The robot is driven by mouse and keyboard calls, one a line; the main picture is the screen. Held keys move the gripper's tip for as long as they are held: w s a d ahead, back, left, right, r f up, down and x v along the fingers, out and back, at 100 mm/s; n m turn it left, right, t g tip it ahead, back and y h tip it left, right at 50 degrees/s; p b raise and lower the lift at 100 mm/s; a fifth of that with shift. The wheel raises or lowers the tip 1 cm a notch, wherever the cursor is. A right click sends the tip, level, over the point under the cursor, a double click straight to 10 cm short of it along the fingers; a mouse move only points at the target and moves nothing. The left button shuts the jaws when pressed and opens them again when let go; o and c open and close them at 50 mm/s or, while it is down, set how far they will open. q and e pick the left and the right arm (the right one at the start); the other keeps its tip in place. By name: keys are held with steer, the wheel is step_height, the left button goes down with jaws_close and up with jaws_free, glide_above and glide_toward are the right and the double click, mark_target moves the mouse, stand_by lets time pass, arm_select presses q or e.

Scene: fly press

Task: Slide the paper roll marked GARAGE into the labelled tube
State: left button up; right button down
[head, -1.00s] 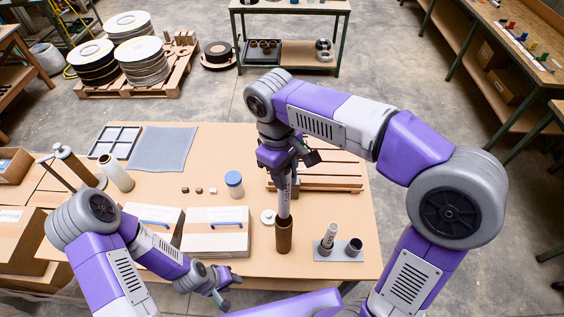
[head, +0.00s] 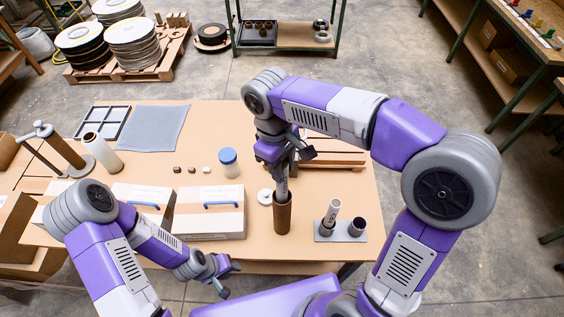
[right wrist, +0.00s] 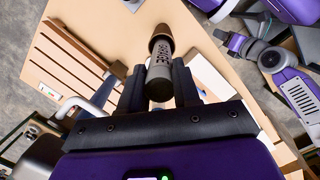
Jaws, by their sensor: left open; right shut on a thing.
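My right gripper (head: 284,160) is shut on a grey-white paper roll (head: 283,186) and holds it upright. The roll's lower end is inside the mouth of a brown tube (head: 283,213) standing on the table. In the right wrist view the roll (right wrist: 161,75) sits between the fingers and runs into the brown tube (right wrist: 161,40). Dark lettering shows on the roll, only partly readable. The tube's label cannot be read. My left gripper (head: 228,278) is open and empty, low at the table's front edge.
A grey stand (head: 340,238) right of the tube holds a pale roll (head: 331,213) and a short dark tube (head: 357,227). White boxes with blue handles (head: 209,220) stand left. A blue-lidded jar (head: 229,163) and a wooden rack (head: 335,155) are behind.

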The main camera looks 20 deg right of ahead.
steer(key=shift+f+b, duration=1.55)
steer(key=shift+f, duration=1)
steer(key=c, duration=0.7)
jaws_free()
steer(key=shift+c, duration=0.2)
steer(key=r, duration=0.2)
steer(key=r+p, duration=0.1)
steer(key=r, duration=0.2)
steer(key=w+r, duration=0.1)
steer(key=r, duration=0.1)
steer(key=shift+a+r, duration=0.3)
steer(key=shift+a, duration=0.1)
